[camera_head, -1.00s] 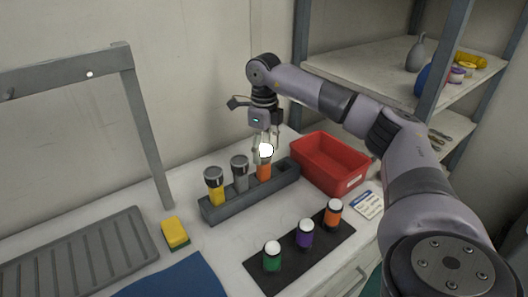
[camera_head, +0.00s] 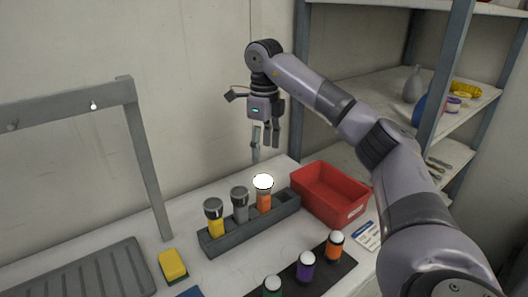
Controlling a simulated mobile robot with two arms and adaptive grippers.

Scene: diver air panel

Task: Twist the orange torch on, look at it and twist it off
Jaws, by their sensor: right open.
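The orange torch (camera_head: 264,201) stands upright at the right end of a dark grey rack (camera_head: 232,239). Its head glows bright white, unlike the dark heads of the grey torch (camera_head: 240,210) and the yellow torch (camera_head: 215,225) beside it. My right gripper (camera_head: 265,147) hangs above and slightly behind the orange torch, fingers down, open and empty, apart from it. My left gripper is out of view.
A red bin (camera_head: 326,207) stands right of the rack. Orange, purple and green white-topped containers (camera_head: 306,265) stand on a black mat in front. A yellow sponge (camera_head: 173,264) lies left. A shelf unit (camera_head: 352,88) rises behind right.

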